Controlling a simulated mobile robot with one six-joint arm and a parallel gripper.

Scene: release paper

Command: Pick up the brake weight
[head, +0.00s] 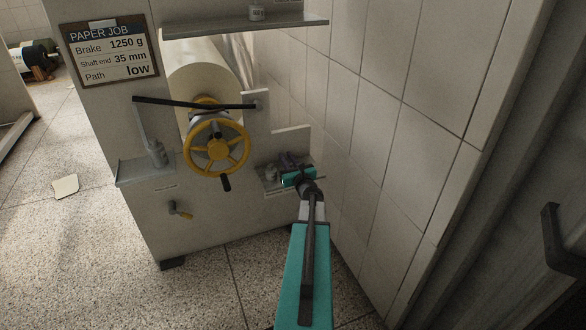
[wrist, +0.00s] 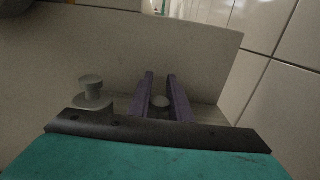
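My gripper (wrist: 161,75) has two purple fingers that stand apart in the wrist view. A small grey weight (wrist: 160,102) shows between them, with a narrow gap on each side; its lower part is hidden by my wrist. A second grey weight (wrist: 91,92) with a knob top stands left of the fingers, apart from them. In the head view my gripper (head: 289,160) is over the small right ledge, and a grey weight (head: 270,172) stands just left of it. I cannot read any mass on the weights.
A sign (head: 110,52) reads brake 1250 g, shaft end 35 mm, path low. Another grey weight (head: 157,153) stands on the left ledge (head: 130,172). A yellow handwheel (head: 216,147) is left of my gripper. The tiled wall (head: 350,130) is close on the right.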

